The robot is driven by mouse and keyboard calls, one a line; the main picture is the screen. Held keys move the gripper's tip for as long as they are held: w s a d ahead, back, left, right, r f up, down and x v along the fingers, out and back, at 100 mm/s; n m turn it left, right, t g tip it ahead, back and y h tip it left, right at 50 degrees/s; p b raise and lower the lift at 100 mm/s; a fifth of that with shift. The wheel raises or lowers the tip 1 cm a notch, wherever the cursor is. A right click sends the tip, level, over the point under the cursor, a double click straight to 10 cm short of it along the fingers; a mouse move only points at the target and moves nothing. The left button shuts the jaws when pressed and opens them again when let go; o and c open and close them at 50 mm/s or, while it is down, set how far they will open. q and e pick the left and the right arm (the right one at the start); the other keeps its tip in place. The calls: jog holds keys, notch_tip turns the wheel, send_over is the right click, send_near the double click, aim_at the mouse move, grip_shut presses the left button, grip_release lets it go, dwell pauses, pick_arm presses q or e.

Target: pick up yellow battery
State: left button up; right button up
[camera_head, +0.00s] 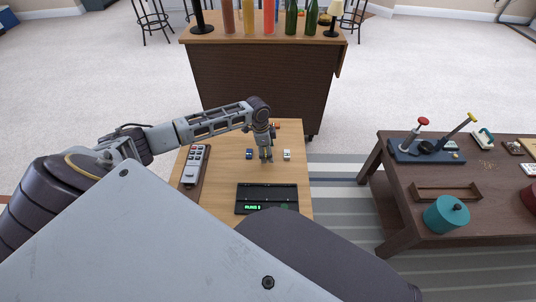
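No clearly yellow battery can be made out in the head view. A small blue item (249,154) and a small white item (287,155) lie on the wooden table (223,186); they are too small to identify surely. A small orange-brown item (276,125) shows at the far edge, partly behind my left arm. My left gripper (266,159) points down over the table between the blue and white items. Its fingertips are too small to tell whether they are apart or hold anything, and it may hide something beneath. My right gripper is not in view.
A black device (266,193) with green digits lies nearer me. A bar counter with bottles (265,39) stands behind. A dark table (400,195) with tools stands right, across a gap.

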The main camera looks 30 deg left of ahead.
pick_arm(q)
jog(key=c, duration=0.9)
jog(key=shift+r, duration=0.15)
jog(key=shift+r, duration=0.55)
notch_tip(320, 180, up, 7)
jog(key=shift+f+p, duration=0.1)
jog(key=shift+p, duration=1.1)
jog(key=shift+r, duration=0.95)
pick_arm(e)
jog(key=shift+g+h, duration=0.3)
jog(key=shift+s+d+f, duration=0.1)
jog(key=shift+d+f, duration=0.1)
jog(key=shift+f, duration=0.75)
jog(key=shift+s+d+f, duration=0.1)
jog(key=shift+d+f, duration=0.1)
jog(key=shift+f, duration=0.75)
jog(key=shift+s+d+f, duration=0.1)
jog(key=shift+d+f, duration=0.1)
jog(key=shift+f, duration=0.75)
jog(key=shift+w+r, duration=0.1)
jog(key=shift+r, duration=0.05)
